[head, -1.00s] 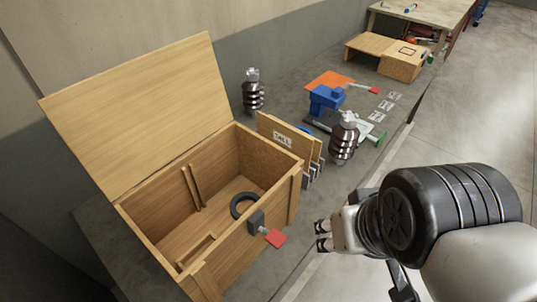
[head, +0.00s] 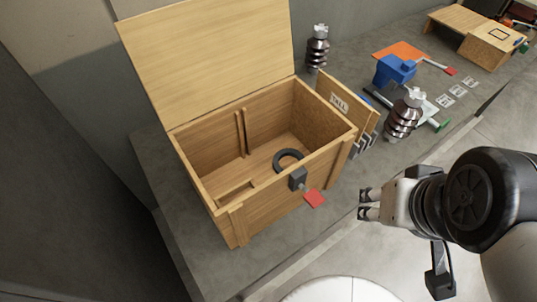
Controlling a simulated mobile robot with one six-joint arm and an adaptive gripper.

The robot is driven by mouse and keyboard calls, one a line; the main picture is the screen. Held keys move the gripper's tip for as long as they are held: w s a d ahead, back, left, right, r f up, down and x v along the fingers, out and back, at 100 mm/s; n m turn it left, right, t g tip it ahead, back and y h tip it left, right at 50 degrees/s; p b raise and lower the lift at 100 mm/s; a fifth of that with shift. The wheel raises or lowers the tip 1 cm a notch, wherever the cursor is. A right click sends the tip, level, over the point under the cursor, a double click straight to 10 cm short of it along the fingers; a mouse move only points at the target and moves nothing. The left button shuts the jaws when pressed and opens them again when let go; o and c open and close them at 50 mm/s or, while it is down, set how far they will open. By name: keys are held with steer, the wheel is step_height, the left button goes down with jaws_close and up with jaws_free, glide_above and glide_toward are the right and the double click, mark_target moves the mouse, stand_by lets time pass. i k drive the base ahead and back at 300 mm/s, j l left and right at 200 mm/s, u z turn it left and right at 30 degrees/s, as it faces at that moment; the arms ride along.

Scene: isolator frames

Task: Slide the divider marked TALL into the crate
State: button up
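The wooden crate (head: 238,222) stands on the grey bench with its lid (head: 212,60) tilted open at the back. Inside it are a pair of upright wooden strips (head: 241,133) on the back wall, a black ring (head: 288,158) and a low wooden piece (head: 236,194) on the floor. The divider marked TALL (head: 339,103) stands upright outside the crate, just right of it, with another panel beside it and grey metal clips (head: 364,143) below. My gripper (head: 363,204) is open and empty, in front of the bench and right of the crate, apart from the divider.
A grey latch (head: 298,179) with a red tag (head: 314,198) sticks out from the crate's front. Ribbed insulators stand behind (head: 317,47) and right of the divider (head: 403,117). A blue vice (head: 393,70) and small white labels lie farther right. The bench front-left is bare.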

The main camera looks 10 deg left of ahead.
mark_target(247, 159)
steer(key=i+l+u, duration=0.1)
steer(key=u, duration=0.35)
steer(key=i+l+u, duration=0.1)
steer(key=u, duration=0.4)
steer(key=i+l+u, duration=0.15)
steer(key=l, duration=0.4)
steer(key=i+l+u, duration=0.1)
steer(key=l, duration=0.45)
steer(key=i+l+u, duration=0.15)
steer(key=l, duration=0.45)
steer(key=l+u, duration=0.15)
steer(key=l, duration=0.4)
steer(key=i, duration=0.05)
